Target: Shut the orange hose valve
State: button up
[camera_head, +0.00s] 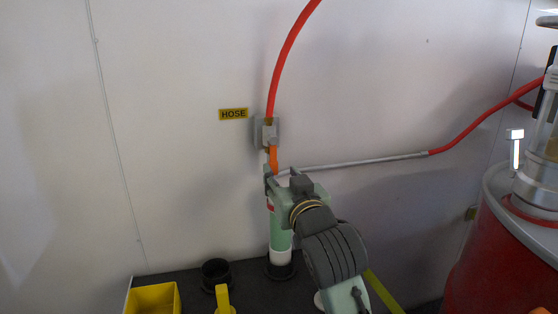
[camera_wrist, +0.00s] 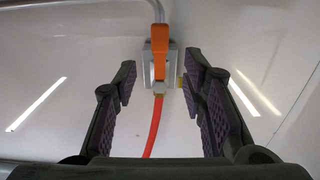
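The orange valve handle (camera_head: 273,160) hangs down from a grey wall-mounted valve body (camera_head: 266,132) under the HOSE label. A red hose rises from the valve body. In the wrist view, the orange handle (camera_wrist: 160,48) lies lengthwise over the valve body (camera_wrist: 148,72), in line with the red hose (camera_wrist: 153,128). My gripper (camera_head: 282,180) is just below the handle in the head view and hides part of the piping there. In the wrist view my gripper (camera_wrist: 160,78) is open, its fingers wide apart on either side of the valve. Nothing is between the pads; contact with the handle is not visible.
A grey pipe (camera_head: 360,162) runs right from the valve to another red hose (camera_head: 490,122). Below stand a pale green and white cylinder (camera_head: 280,240), a black cup (camera_head: 216,272) and a yellow bin (camera_head: 154,298). A red tank (camera_head: 500,265) stands right.

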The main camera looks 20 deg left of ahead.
aim_at(274, 163)
jog(key=p+x, duration=0.1)
jog(key=x, duration=0.7)
jog(key=shift+w+a, duration=0.1)
grip_shut()
dwell(0.7)
